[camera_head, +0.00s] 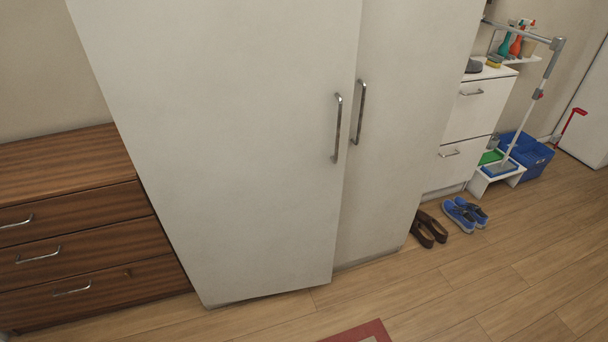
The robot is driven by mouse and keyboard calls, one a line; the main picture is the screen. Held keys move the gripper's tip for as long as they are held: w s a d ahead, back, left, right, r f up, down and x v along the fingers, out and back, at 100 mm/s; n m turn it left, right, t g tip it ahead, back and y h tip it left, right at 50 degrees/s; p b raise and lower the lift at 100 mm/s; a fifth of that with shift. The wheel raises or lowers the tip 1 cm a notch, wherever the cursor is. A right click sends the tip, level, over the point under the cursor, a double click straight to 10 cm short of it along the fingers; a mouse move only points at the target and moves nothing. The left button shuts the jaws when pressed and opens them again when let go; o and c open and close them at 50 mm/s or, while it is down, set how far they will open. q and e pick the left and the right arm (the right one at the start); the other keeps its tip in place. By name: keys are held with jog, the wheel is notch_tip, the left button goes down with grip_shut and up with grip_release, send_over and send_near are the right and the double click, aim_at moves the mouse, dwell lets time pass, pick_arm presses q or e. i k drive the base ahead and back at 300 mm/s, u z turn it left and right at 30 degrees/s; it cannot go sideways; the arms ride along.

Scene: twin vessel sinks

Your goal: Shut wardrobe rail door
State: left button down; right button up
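A tall off-white wardrobe fills the middle of the head view. Its left door (225,150) is wide, with a vertical metal bar handle (337,128) near its right edge. Its right door (405,120) is narrower in view, with a matching handle (360,112) near its left edge. At the bottom, the left door's free edge stands a little forward of the right door, so it looks slightly ajar. The inside and any rail are hidden. Neither of my grippers is in view.
A brown wooden drawer chest (75,230) stands left of the wardrobe. Brown shoes (428,229), blue shoes (465,214), a white cabinet (475,115) and a blue bin (527,155) are at right.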

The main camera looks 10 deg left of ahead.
aim_at(232, 118)
jog(key=z, duration=0.25)
jog(key=i, duration=1)
jog(key=u, duration=0.2)
